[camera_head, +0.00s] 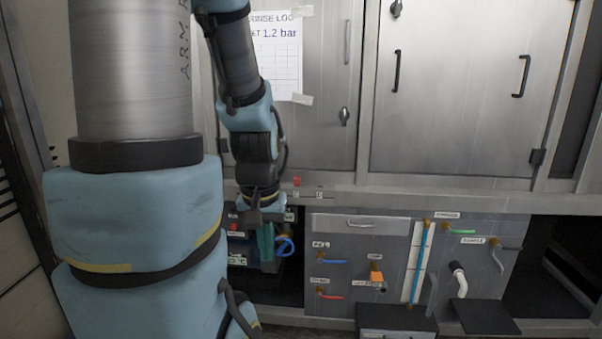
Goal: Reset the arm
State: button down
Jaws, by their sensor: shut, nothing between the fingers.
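My arm reaches down from the top of the head camera view, just right of my large blue and grey arm links. My gripper (265,242) hangs at its end, pointing down, in front of the dark opening left of the valve panel (340,279). Its fingers are together and I see nothing held. The fingertips are small and partly lost against the blue machine (238,250) behind them; I cannot tell how far apart the two are.
The panel carries several coloured valve levers, an orange block (376,277) and a white pipe (459,280). Dark ledges (396,319) stick out at the bottom. Steel cabinet doors (458,90) with black handles stand above. A paper log sheet (275,55) is taped behind my arm.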

notch_tip(320, 180, up, 14)
jog(key=p, duration=1.2)
jog(key=shift+r, duration=0.15)
dwell(1.0)
